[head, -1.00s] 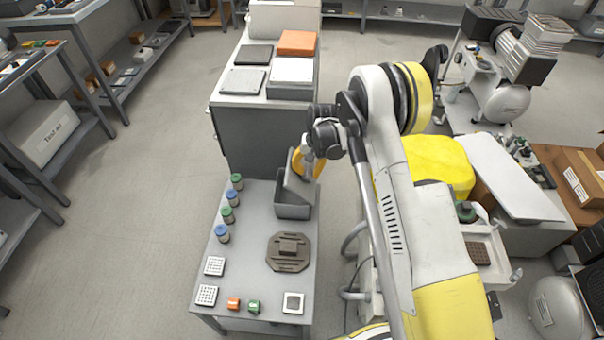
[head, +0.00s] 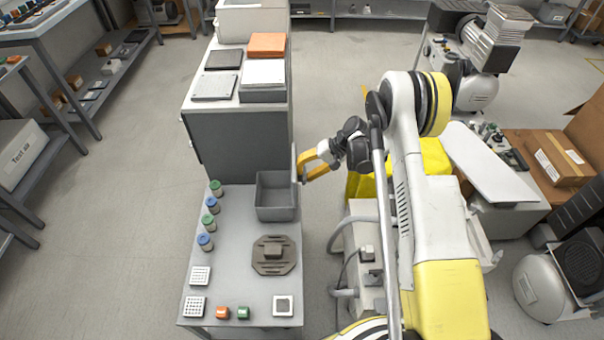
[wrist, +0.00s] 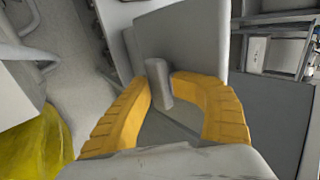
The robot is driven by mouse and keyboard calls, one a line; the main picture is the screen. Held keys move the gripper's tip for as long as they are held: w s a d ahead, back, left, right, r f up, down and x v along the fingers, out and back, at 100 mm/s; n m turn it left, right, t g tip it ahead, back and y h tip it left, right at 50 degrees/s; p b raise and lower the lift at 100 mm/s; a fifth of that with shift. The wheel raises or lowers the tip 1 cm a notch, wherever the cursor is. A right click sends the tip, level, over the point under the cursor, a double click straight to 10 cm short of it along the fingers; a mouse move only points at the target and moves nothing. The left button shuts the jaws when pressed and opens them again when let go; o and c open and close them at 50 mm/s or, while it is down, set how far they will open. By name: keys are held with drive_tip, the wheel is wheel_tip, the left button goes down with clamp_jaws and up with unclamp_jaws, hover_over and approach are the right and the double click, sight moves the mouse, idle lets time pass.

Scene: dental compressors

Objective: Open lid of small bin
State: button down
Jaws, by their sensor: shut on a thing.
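The small grey bin (head: 276,212) stands on the table's back right part, and its empty inside shows from above. Its lid (head: 294,163) stands up at the bin's right side, swung away from the opening and seen nearly edge-on. My gripper (head: 304,166) is to the right of the lid, with its yellow fingers at it. In the wrist view my yellow fingers (wrist: 166,105) are around a grey cylindrical handle (wrist: 159,84) on the flat grey lid (wrist: 190,45). The fingertips' contact with the handle is partly hidden.
Several capped jars (head: 209,222) line the table's left side. A brown octagonal plate (head: 273,255) lies in front of the bin. A grey cabinet (head: 240,150) stands behind the table. Clear floor (head: 325,110) lies behind my gripper.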

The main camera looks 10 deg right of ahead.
drive_tip(key=shift+s+f, duration=0.1)
drive_tip(key=shift+f, duration=0.1)
idle(0.3)
drive_tip(key=c, duration=1.1)
unclamp_jaws()
drive_tip(key=shift+a, duration=0.1)
drive_tip(key=v, duration=1.2)
drive_tip(key=shift+r, duration=0.15)
